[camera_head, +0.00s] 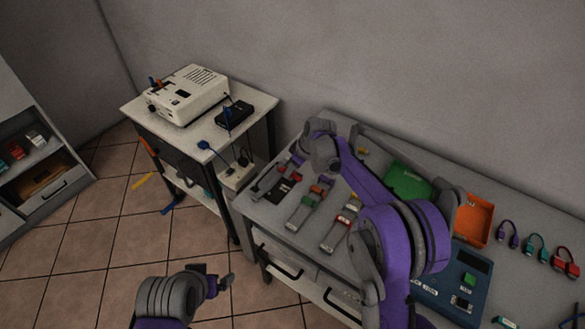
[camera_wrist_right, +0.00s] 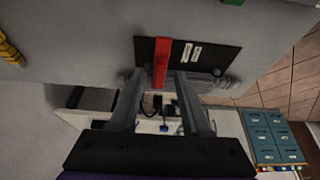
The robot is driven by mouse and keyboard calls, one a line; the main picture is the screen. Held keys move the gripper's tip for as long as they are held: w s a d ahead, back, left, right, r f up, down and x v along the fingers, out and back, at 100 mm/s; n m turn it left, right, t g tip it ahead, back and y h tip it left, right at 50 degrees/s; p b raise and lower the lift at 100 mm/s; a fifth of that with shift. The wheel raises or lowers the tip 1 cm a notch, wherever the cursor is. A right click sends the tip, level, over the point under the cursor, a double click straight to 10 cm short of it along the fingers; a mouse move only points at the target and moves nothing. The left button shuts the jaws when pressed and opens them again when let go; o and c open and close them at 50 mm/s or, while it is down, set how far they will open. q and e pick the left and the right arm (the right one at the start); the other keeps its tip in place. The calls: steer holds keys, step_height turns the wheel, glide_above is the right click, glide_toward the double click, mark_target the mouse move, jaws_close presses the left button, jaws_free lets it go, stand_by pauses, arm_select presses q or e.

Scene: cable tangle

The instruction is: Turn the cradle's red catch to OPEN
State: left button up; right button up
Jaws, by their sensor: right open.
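The red catch (camera_wrist_right: 162,62) is a narrow upright bar on a black plate (camera_wrist_right: 215,57) in the right wrist view. Two small white labels lie to its right, too small to read. My right gripper (camera_wrist_right: 160,80) is open. Its fingers point at the catch, one on each side of its lower end; I cannot tell whether they touch it. In the head view the black plate (camera_head: 281,189) lies at the workbench's left end, below my right wrist. My left gripper (camera_head: 221,283) hangs over the floor, away from the bench; its jaw opening is unclear.
The grey workbench (camera_head: 262,212) also holds several grey racks with coloured parts, a green board (camera_head: 408,179), an orange tray (camera_head: 474,220) and a blue panel (camera_head: 450,273). A side table (camera_head: 133,108) with a white device (camera_head: 190,93) stands left.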

jaws_close()
